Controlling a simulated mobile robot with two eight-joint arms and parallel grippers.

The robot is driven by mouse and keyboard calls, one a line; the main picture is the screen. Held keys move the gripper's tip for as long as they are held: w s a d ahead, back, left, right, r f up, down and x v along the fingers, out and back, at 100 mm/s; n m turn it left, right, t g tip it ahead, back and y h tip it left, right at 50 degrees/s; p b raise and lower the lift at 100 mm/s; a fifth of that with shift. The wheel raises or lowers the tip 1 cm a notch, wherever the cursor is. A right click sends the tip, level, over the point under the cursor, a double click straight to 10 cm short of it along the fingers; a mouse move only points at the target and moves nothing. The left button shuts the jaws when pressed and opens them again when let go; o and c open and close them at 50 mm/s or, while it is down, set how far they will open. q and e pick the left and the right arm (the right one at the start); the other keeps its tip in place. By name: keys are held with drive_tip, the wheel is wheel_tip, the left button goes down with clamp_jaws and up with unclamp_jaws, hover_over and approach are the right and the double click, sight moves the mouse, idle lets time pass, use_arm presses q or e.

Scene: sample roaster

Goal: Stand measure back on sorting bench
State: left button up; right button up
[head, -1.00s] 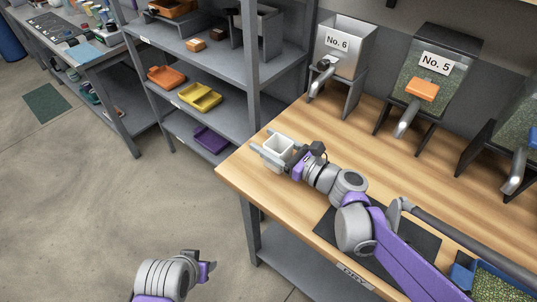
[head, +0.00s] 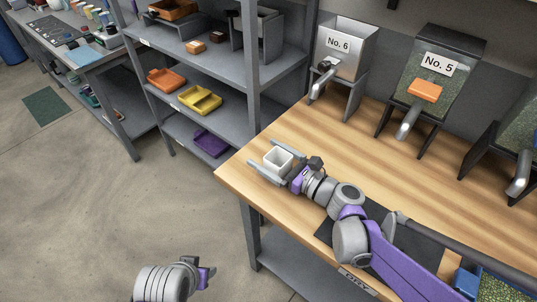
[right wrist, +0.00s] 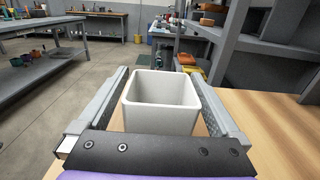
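The measure is a small white square cup (head: 278,160) near the left end of the wooden sorting bench (head: 385,190). It is upright and appears to stand on the wood. My right gripper (head: 270,163) is open around it, one finger on each side. In the right wrist view the cup (right wrist: 162,102) sits between the spread fingers, with narrow gaps beside it. The inside that shows looks empty. My left gripper (head: 206,274) is low in the head view, over the floor and away from the bench; its opening is not clear.
Hoppers No. 6 (head: 343,50) and No. 5 (head: 432,75) stand along the back of the bench. A dark mat (head: 415,245) lies under my right arm. Grey shelves with an orange (head: 167,79), a yellow (head: 199,99) and a purple tray (head: 211,143) stand left of the bench.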

sight(287, 166)
drive_tip(key=shift+r, duration=0.1)
drive_tip(key=shift+d+r, duration=0.15)
drive_tip(key=v, duration=1.1)
drive_tip(key=shift+s+d+p, duration=0.15)
drive_tip(key=shift+p, duration=0.25)
drive_tip(key=shift+s+d, duration=0.15)
